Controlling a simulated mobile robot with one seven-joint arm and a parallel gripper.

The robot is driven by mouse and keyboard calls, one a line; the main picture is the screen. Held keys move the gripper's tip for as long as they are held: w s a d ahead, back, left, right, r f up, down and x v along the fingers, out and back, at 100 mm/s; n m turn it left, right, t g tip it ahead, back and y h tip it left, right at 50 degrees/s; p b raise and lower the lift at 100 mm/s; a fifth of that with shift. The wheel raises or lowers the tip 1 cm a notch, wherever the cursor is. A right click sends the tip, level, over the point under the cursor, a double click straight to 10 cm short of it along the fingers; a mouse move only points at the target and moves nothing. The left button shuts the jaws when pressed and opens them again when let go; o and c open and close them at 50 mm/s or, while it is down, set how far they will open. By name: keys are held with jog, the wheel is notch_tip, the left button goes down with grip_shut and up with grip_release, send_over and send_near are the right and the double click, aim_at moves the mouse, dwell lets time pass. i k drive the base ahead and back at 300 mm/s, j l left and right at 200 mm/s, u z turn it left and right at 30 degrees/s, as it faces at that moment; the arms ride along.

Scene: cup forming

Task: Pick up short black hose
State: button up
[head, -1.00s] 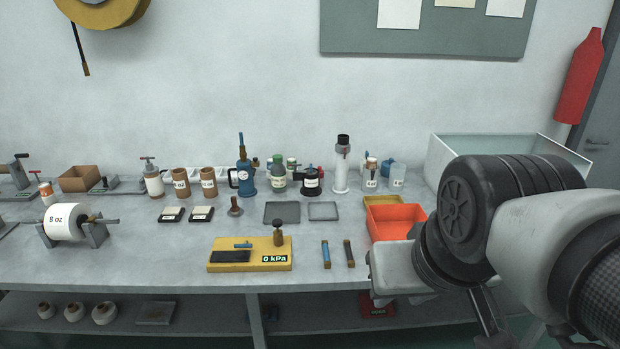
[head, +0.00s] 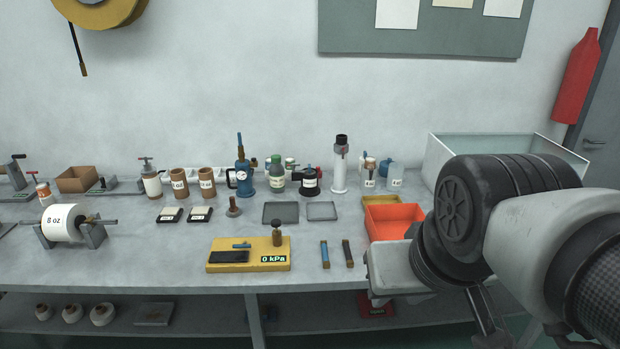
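A short black hose (head: 347,254) with brass-coloured ends lies on the bench near its front edge, in the head view. A blue hose (head: 324,255) of similar length lies just left of it, apart from it. My arm fills the lower right of the view, to the right of the hoses. My gripper's fingers are not clearly visible; the arm's own links hide them or they are out of frame.
A yellow gauge block (head: 216,267) reading 0 kPa stands left of the hoses. An orange-red bin (head: 395,222) stands behind and right of them, partly behind my arm. Bottles and cups line the back. Bench around the hoses is clear.

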aim_at(345, 242)
jog(key=i+l, duration=0.1)
jog(key=i, duration=0.45)
jog(key=i+l, duration=0.1)
jog(key=i, duration=0.5)
